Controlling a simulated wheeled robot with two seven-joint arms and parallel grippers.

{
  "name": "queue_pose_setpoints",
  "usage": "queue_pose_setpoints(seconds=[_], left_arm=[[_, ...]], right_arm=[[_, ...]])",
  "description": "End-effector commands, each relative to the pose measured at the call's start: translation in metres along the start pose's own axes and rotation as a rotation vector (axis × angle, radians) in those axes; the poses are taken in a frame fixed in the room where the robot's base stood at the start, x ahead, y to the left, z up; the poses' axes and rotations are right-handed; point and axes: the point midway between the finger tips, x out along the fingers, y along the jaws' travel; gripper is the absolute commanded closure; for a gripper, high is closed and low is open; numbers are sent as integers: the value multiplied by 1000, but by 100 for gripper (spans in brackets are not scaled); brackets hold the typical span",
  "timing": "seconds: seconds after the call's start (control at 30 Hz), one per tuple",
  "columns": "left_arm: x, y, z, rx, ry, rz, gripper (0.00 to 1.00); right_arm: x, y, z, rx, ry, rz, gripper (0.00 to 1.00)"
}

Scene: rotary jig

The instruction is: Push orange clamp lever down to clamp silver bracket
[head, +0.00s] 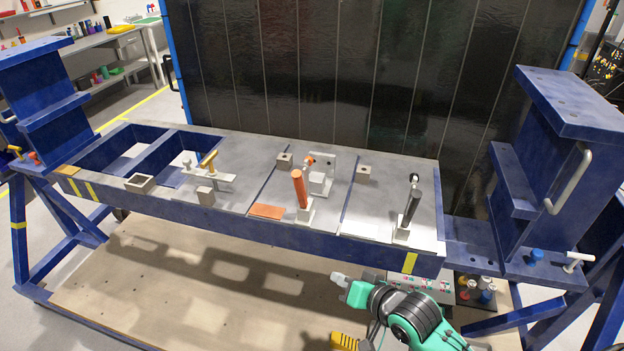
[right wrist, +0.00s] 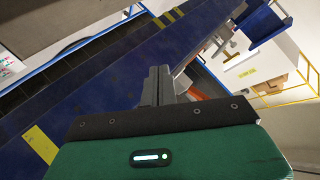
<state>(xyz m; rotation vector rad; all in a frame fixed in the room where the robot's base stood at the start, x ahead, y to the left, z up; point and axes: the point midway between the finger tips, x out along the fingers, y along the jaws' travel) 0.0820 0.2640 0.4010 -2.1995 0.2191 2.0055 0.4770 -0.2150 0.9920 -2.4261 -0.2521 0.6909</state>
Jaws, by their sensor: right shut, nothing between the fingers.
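The orange clamp lever (head: 299,188) stands upright on a light block in the middle bay of the blue jig. The silver bracket (head: 320,183) stands just behind and to the right of it, with an orange-ringed clamp tip near its top. My right gripper (head: 339,279) is in front of and below the jig's front beam, apart from the lever. In the right wrist view its fingers (right wrist: 157,84) are shut and empty, and part of an orange piece (right wrist: 187,84) shows behind them. My left gripper is not in view.
A clamp with a black handle (head: 411,206) stands in the right bay. A yellow-handled clamp (head: 208,160) sits in the left bay. The blue front beam (head: 250,227) lies between my right gripper and the levers. An orange plate (head: 267,211) marks the middle bay.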

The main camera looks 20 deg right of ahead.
Motion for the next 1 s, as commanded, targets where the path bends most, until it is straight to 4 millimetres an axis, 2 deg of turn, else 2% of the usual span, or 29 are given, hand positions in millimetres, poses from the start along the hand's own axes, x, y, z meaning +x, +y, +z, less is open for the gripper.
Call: queue_pose_setpoints(seconds=[0.03,0.2,0.3,0.4,0.53,0.67,1.0], left_arm=[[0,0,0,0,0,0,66],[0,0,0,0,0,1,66],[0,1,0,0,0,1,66],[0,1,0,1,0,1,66],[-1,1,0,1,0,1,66],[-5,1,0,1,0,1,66],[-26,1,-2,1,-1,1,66]], right_arm=[[4,-11,-25,61,55,-74,100],[4,-42,-95,306,185,-331,100],[0,-53,-124,414,223,-447,100],[-4,-59,-143,483,242,-524,100],[-7,-64,-154,522,250,-568,100],[-1,-68,-159,527,251,-572,100],[40,-92,-179,524,252,-571,100]])
